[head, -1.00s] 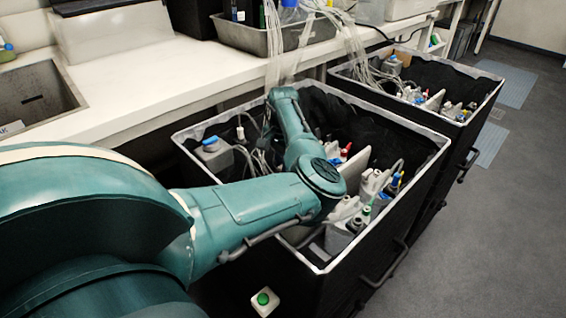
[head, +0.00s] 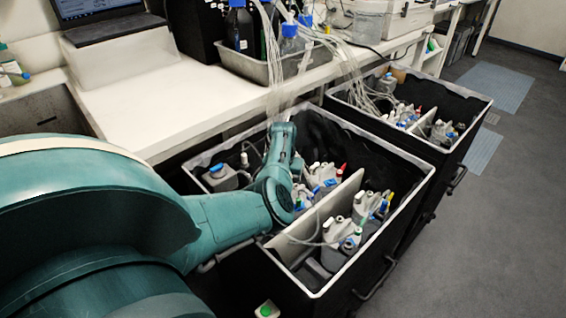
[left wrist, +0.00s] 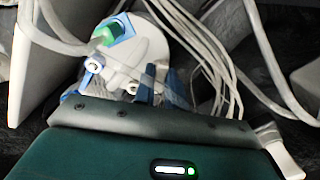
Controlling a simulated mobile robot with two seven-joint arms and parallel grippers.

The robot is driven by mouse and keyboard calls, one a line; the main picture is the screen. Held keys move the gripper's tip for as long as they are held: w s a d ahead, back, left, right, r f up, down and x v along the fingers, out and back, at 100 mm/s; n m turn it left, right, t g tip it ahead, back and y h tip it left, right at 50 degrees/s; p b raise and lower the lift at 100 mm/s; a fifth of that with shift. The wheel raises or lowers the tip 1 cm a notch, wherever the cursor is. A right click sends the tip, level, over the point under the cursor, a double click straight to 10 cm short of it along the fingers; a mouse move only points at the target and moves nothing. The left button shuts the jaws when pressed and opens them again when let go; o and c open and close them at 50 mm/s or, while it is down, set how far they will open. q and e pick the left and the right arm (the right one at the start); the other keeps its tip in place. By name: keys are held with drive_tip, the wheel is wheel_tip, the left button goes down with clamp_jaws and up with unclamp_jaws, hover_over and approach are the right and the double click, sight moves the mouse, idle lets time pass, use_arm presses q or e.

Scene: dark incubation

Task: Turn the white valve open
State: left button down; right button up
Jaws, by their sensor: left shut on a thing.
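My left gripper (left wrist: 160,80) shows in the left wrist view, with its two blue-grey fingers shut on a small white part that looks like the white valve (left wrist: 150,73). The fingers partly cover it, and I cannot tell how far it is turned. It sits at the edge of a pale container top (left wrist: 150,45) with a green cap (left wrist: 105,35) and a blue fitting. In the head view my left arm reaches over the near black bin (head: 400,215), and its links hide the gripper. My right gripper is in neither view.
The near bin holds several grey-white containers with coloured caps (head: 350,240) and a pale upright divider (head: 320,215). Clear tubes run up to a metal tray (head: 262,72) on the white bench (head: 150,100). A second bin (head: 470,100) stands beyond.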

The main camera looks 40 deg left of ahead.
use_arm(q)
drive_tip(key=n+p, duration=0.1)
drive_tip(key=n, duration=0.5)
drive_tip(key=shift+n, duration=0.3)
drive_tip(key=n, duration=0.5)
drive_tip(key=shift+p, duration=0.35)
drive_tip(key=shift+n, duration=0.3)
drive_tip(key=c, duration=1.7)
unclamp_jaws()
